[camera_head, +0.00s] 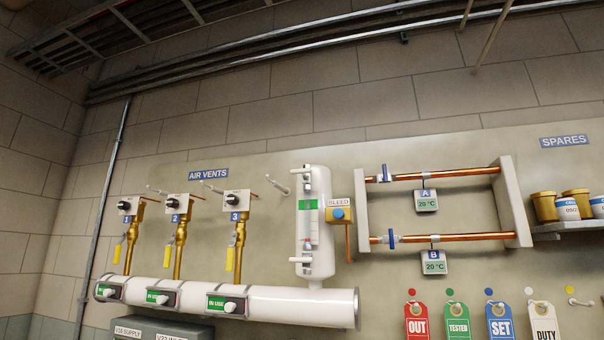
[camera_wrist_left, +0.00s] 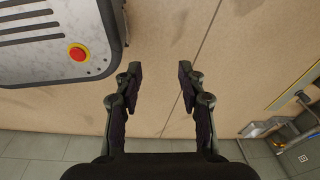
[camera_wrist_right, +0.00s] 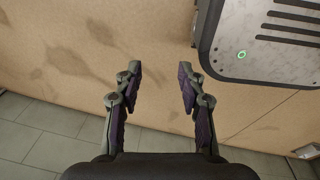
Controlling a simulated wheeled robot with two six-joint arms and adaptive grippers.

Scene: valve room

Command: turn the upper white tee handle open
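A white upright vessel (camera_head: 316,225) with a sight glass stands on the wall in the head view. A small white tee handle (camera_head: 307,178) is at its upper end and a similar one (camera_head: 305,262) at its lower end. They are too small to read their exact angle. Neither gripper shows in the head view. My left gripper (camera_wrist_left: 160,80) is open and empty in the left wrist view, above a tan surface. My right gripper (camera_wrist_right: 160,80) is open and empty in the right wrist view. Neither wrist view shows the white handles.
A white horizontal pipe (camera_head: 280,302) runs below the vessel. Brass air vents (camera_head: 181,245) stand to its left.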

